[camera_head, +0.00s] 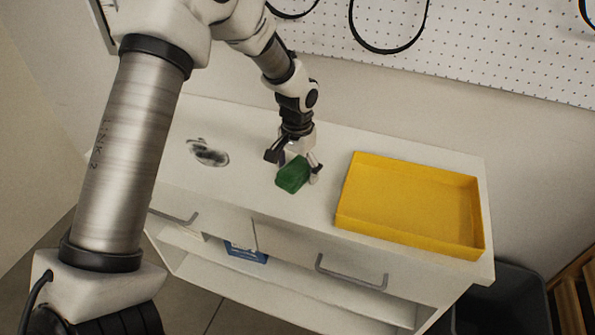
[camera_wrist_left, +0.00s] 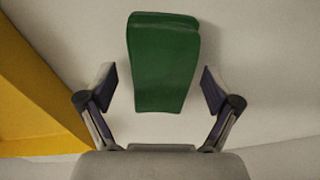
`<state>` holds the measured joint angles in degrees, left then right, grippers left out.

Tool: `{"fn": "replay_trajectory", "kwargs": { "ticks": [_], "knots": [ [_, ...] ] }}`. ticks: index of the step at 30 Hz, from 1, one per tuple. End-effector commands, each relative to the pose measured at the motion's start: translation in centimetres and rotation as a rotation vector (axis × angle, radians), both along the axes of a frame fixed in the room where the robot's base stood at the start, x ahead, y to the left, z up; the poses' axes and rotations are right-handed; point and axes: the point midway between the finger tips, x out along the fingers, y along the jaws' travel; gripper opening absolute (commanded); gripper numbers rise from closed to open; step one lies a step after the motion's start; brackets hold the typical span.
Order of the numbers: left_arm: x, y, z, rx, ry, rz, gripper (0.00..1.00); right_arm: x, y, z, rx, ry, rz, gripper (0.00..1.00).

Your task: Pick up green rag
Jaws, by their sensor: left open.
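The green rag (camera_head: 293,175) is a folded block on the white worktop, left of the yellow tray. My left gripper (camera_head: 294,166) is over the rag, pointing down, with its fingers apart. In the left wrist view the rag (camera_wrist_left: 163,62) lies ahead of and between the open fingertips (camera_wrist_left: 159,88). There is a gap on each side, and neither finger appears to touch it. The right gripper is not in view.
A yellow tray (camera_head: 349,222), empty, stands on the worktop (camera_head: 235,135) to the right. A dark stain (camera_head: 208,153) marks the top to the left. A pegboard (camera_head: 480,45) with black cables hangs behind. Drawer handles (camera_head: 350,272) stick out in front.

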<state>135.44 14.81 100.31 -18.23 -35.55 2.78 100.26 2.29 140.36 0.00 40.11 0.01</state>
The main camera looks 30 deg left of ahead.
Motion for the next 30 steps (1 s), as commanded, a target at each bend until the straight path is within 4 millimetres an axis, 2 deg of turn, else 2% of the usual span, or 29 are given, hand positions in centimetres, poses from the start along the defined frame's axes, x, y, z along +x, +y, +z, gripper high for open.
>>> {"fn": "replay_trajectory", "kwargs": {
  "ticks": [4, 8, 9, 22, 26, 30],
  "knots": [
    [0.0, 0.0, 0.0, 0.000, -0.001, 0.000, 0.90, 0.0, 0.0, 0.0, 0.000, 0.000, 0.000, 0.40],
    [0.0, 0.0, 0.1, 0.000, 0.000, 0.000, 0.44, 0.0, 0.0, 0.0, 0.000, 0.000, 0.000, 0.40],
    [0.0, 0.0, 0.0, 0.000, 0.000, 0.000, 0.29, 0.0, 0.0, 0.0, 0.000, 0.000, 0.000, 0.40],
    [0.0, 0.0, 0.3, 0.000, 0.001, 0.000, 0.27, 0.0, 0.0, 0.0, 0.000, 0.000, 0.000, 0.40],
    [0.1, 0.0, 1.2, 0.000, -0.002, 0.000, 0.27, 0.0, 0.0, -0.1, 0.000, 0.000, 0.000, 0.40],
    [0.1, 0.0, 3.0, 0.001, -0.003, 0.000, 0.27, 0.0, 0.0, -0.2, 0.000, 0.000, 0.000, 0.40]
  ]
}}
